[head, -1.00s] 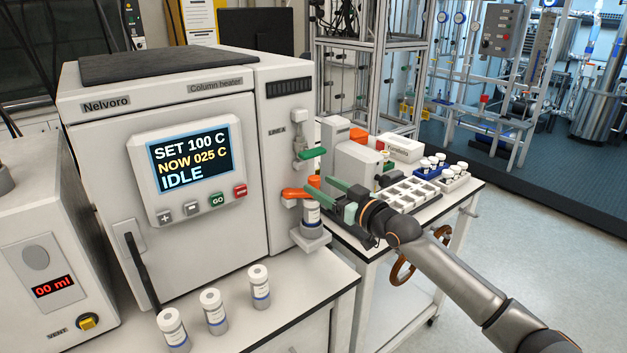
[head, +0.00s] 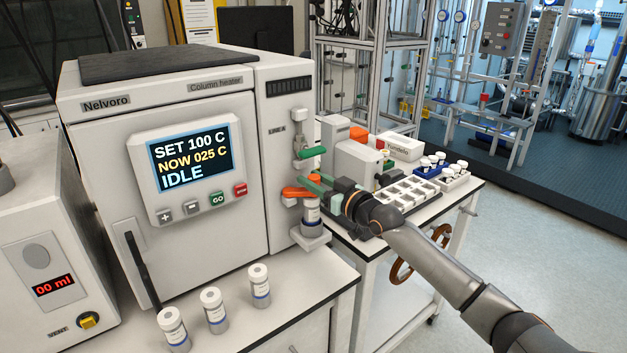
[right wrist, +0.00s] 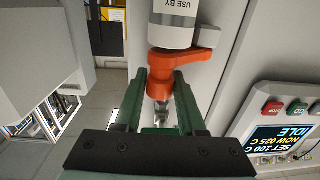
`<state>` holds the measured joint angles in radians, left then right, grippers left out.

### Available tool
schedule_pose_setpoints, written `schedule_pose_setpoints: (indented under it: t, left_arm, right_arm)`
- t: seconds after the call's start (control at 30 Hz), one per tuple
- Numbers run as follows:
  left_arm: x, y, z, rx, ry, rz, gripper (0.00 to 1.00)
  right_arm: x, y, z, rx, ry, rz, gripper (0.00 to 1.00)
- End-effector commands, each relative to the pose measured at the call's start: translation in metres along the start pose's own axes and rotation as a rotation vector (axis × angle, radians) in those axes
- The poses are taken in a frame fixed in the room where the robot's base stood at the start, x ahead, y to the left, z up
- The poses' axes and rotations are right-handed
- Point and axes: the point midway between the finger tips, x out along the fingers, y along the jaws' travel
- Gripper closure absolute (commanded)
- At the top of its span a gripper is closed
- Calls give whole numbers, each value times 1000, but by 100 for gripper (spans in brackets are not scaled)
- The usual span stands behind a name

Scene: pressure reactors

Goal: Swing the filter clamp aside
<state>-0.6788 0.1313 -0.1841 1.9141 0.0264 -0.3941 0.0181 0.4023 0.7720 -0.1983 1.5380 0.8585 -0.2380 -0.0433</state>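The filter clamp (head: 297,192) is an orange lever with a round orange knob on the right face of the column heater. In the head view its arm points left and its knob sits above a white capped bottle (head: 311,213). The right wrist view shows the orange clamp (right wrist: 190,62) against the bottle (right wrist: 173,36), upside down. My right gripper (head: 314,181) is at the clamp. Its green fingers (right wrist: 161,88) stand on either side of the orange knob, close to it; firm contact is not clear. My left gripper is out of view.
The heater's display (head: 189,163) reads IDLE. Several white bottles, one of them here (head: 214,310), stand on the front bench. A side table behind my right arm holds a white rack (head: 410,190) and boxes.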

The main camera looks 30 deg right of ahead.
Motion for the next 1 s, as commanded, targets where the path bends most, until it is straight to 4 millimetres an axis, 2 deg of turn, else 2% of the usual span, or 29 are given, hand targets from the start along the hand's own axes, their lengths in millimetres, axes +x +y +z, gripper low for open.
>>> schedule_pose_setpoints:
  t: [0.03,0.33,1.0]
  left_arm:
    - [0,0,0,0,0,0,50]
    - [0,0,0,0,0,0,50]
    - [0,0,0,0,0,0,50]
  right_arm:
    - [0,0,0,0,0,0,68]
    - [0,0,0,0,0,0,100]
    - [0,0,0,-1,-1,0,100]
